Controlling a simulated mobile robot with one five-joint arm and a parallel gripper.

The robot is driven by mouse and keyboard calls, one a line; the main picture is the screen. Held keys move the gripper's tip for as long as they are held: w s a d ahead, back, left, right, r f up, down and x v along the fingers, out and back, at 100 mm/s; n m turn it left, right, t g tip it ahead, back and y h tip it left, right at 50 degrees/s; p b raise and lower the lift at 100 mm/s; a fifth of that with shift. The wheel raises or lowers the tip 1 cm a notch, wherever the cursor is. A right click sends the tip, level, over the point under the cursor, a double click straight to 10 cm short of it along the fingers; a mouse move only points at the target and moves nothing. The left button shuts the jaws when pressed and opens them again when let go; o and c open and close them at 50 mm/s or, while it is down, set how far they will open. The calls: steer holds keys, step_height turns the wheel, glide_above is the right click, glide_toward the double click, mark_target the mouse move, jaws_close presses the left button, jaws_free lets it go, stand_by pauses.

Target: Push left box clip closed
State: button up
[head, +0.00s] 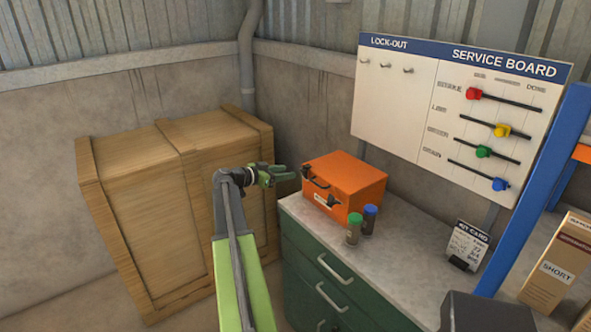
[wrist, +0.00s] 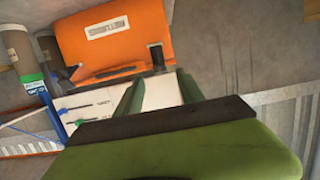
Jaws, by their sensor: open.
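The orange box (head: 350,182) sits on the cabinet top with a black handle and dark clips on its front. The left clip (head: 306,172) is at the box's left end, and the right clip (head: 332,202) is further right. In the wrist view the orange box (wrist: 110,38) appears turned over, with a dark clip (wrist: 156,54) at its right and another at its left. Whether the left clip is closed is too small to tell. My gripper (head: 293,172) is open and empty, just left of the box's left end; its green fingers (wrist: 160,88) are apart in the wrist view.
Green-lidded (head: 354,230) and blue-lidded (head: 369,220) jars stand before the box on the counter (head: 400,242). A kit card (head: 467,245) stands further right. A large wooden crate (head: 150,210) stands left of my arm. The service board (head: 455,110) hangs behind.

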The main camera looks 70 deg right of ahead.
steer(key=p+v, duration=0.1)
steer(key=v, duration=0.9)
steer(key=shift+p, duration=0.4)
steer(key=w+a+f+n+t, duration=0.2)
steer(key=w+a+n+t, duration=0.25)
steer(key=w+a, duration=1.4)
steer(key=w+a+f+n+t+y, duration=0.1)
steer(key=w+a+f+t, duration=0.15)
steer(key=a, duration=0.35)
steer(key=w+a+f+n+t, duration=0.1)
steer(key=w+a+f, duration=0.2)
steer(key=a, duration=0.4)
steer(key=s+a+f+n+y, duration=0.2)
steer(key=a+n, duration=0.4)
steer(key=a, duration=0.6)
steer(key=s+a+f+n+y, duration=0.2)
steer(key=a+f+n+y, duration=0.3)
steer(key=a, duration=0.7)
steer(key=s+a+f+n+y, duration=0.2)
steer(key=a+n, duration=0.5)
steer(key=a, duration=0.5)
steer(key=f+y, duration=0.1)
steer(key=y, duration=0.1)
steer(key=shift+s+a+f+y, duration=0.15)
steer(key=shift+s+f+y, duration=0.1)
steer(key=shift+y, duration=0.15)
